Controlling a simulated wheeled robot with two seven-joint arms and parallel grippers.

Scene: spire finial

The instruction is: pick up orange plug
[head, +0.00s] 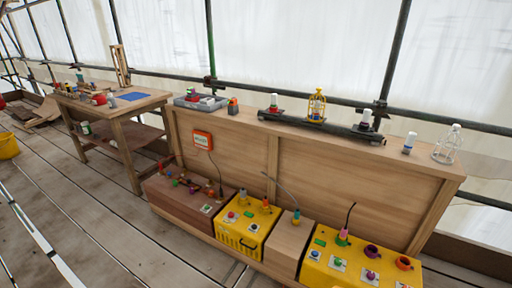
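I cannot tell for sure which piece is the orange plug. Another small orange piece (266,203) stands on the left yellow box (228,237). An orange ring-shaped piece (404,263) sits on the right yellow box. Neither of my grippers shows in the head view.
A wooden panel with a top ledge stands behind the boxes, with an orange wall box (202,139) on it. A workbench (118,104) stands left. Plank floor in front is mostly clear.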

